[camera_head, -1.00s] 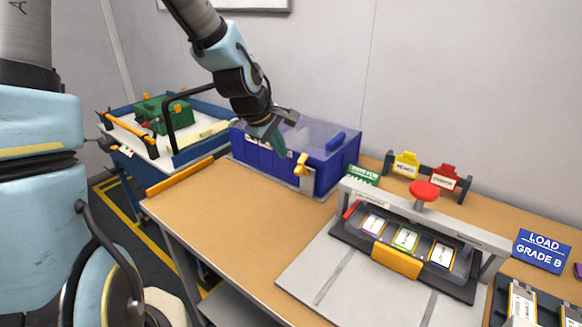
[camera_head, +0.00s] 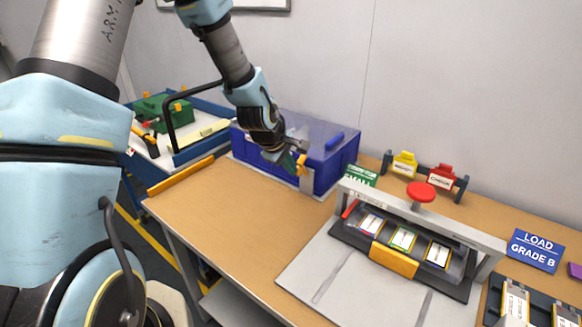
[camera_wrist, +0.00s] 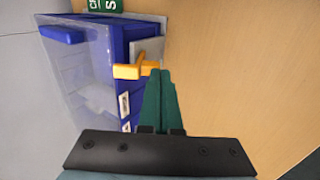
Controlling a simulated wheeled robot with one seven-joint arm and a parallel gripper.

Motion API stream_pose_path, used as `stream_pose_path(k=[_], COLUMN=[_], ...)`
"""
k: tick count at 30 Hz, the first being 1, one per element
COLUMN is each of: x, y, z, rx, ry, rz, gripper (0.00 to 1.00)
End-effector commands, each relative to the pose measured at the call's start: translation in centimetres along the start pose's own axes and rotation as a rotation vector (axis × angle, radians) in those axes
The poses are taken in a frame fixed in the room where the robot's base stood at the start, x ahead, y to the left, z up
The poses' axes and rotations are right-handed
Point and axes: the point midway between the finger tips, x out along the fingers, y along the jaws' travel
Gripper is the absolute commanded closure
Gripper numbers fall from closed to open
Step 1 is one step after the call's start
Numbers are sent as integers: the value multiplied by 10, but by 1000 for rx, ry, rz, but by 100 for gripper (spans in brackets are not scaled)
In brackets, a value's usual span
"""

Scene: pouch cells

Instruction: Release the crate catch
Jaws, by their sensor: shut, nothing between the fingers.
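The blue crate (camera_head: 321,172) with a clear lid (camera_head: 299,130) stands at the back of the wooden table. Its yellow catch (camera_head: 302,165) is on the crate's front, over a grey plate; the catch also shows in the wrist view (camera_wrist: 131,71). My gripper (camera_head: 299,172) is at the crate's front, beside the catch. In the wrist view its green fingers (camera_wrist: 160,75) are together and empty, with their tips close to the right end of the catch. I cannot tell whether they touch it.
A grey press frame (camera_head: 425,215) with a red knob and a tray of cells stands to the right. A blue cart (camera_head: 175,154) with a green box is at the left. The table front (camera_head: 230,220) before the crate is clear.

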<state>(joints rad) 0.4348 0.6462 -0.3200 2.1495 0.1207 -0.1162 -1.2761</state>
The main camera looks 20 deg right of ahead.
Motion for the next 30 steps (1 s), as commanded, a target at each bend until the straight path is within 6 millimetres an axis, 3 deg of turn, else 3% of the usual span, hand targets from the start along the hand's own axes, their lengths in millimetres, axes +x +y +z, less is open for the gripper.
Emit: stream_pose_path(k=[15,30], x=[19,18], y=[-30,-31], z=[0,0], rx=[-3,-1], ry=[0,-2], rz=[127,123], gripper=[100,100])
